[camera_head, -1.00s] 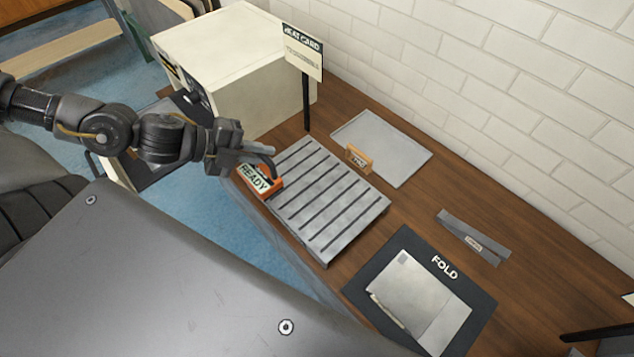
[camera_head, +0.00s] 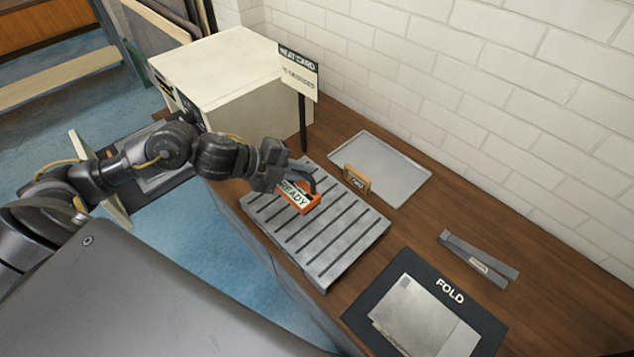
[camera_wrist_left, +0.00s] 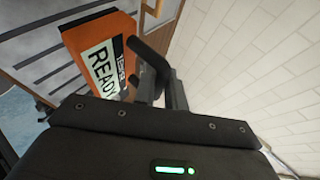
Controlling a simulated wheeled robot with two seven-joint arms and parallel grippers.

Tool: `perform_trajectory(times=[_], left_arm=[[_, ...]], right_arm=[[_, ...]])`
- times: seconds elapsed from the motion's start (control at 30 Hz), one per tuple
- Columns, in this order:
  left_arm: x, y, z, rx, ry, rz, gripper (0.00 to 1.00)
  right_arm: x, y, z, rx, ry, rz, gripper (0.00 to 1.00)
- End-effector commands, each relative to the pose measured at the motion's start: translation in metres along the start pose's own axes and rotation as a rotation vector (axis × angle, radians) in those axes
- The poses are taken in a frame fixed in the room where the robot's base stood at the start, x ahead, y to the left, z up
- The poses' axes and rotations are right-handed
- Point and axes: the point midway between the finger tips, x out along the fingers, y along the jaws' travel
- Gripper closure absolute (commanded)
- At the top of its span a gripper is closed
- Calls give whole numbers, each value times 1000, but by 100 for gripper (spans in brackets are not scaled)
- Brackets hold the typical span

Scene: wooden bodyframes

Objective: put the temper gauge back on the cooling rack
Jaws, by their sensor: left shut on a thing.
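The temper gauge is an orange block with a white label reading READY (camera_head: 296,196). My left gripper (camera_head: 303,178) is shut on it, over the cooling rack. The gauge (camera_wrist_left: 101,58) also shows in the left wrist view, beside the gripper's dark fingers (camera_wrist_left: 150,68). The cooling rack (camera_head: 335,238) is a grey slatted plate on the wooden bench. The gauge appears over its back left part; I cannot tell whether it touches the slats. My right gripper is not in view.
A cream box (camera_head: 240,75) and a heat card sign (camera_head: 299,75) stand at the back left. A FOLD mat (camera_head: 440,290) and a grey tool (camera_head: 478,258) lie to the right.

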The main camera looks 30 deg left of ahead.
Motion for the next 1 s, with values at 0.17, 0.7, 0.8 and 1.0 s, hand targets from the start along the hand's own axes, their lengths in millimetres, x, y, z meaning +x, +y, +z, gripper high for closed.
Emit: perform_trajectory(times=[0.17,0.7,0.8,1.0], left_arm=[[37,14,7,-7,1,2,100],[70,40,16,-9,0,6,100],[75,46,18,-5,-1,4,100],[76,48,19,-2,-1,3,100]], right_arm=[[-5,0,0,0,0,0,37],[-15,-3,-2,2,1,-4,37],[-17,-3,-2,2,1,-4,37],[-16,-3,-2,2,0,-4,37]])
